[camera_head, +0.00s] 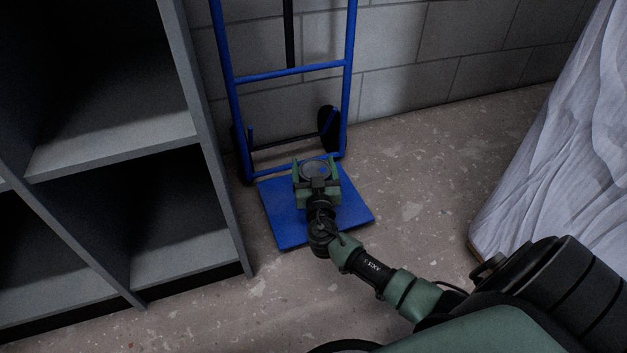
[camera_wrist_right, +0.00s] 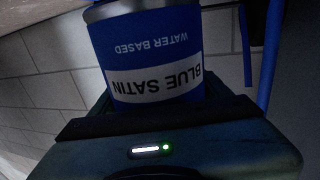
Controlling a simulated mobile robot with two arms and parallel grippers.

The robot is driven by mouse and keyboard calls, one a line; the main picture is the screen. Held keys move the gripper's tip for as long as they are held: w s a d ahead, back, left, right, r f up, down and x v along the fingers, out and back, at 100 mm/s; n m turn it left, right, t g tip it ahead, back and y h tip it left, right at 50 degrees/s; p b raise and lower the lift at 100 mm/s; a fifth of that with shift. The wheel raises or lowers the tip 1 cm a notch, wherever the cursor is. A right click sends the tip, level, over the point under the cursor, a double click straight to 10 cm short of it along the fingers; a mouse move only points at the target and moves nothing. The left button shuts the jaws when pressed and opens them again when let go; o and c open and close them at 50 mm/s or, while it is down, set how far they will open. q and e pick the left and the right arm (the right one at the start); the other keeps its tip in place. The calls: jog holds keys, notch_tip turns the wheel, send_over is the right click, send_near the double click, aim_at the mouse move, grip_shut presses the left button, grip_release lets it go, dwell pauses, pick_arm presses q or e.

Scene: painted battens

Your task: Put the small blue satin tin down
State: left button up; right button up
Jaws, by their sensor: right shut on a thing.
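The small blue satin tin (camera_wrist_right: 155,55) fills the upper middle of the right wrist view. It has a blue label reading "BLUE SATIN" and "WATER BASED", upside down in that view, and a metal rim. In the head view the tin's round grey top (camera_head: 316,170) shows between the fingers. My right gripper (camera_head: 316,166) is shut on the tin, over the blue toe plate of the hand truck (camera_head: 283,217). I cannot tell whether the tin touches the plate. My left gripper is not in view.
The blue hand truck's frame (camera_head: 290,73) stands against the block wall, with black wheels behind the plate. A grey shelf unit (camera_head: 205,130) stands close on the left. A white draped sheet (camera_head: 565,140) hangs on the right. The floor between is clear.

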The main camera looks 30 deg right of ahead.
notch_tip(320, 180, down, 4)
jog(key=shift+r+b, duration=0.1)
jog(key=shift+b, duration=1)
jog(key=shift+r, duration=0.15)
jog(key=o, duration=2.1)
jog(key=shift+f, duration=0.2)
jog(key=shift+c, duration=0.2)
jog(key=shift+r, duration=0.1)
jog(key=shift+s+a, duration=0.1)
jog(key=shift+s, duration=0.1)
jog(key=p+v, duration=0.4)
jog(key=v, duration=0.6)
jog(key=shift+s+a, duration=0.15)
jog(key=shift+s, duration=0.05)
jog(key=shift+s+a, duration=0.3)
jog(key=shift+s, duration=0.2)
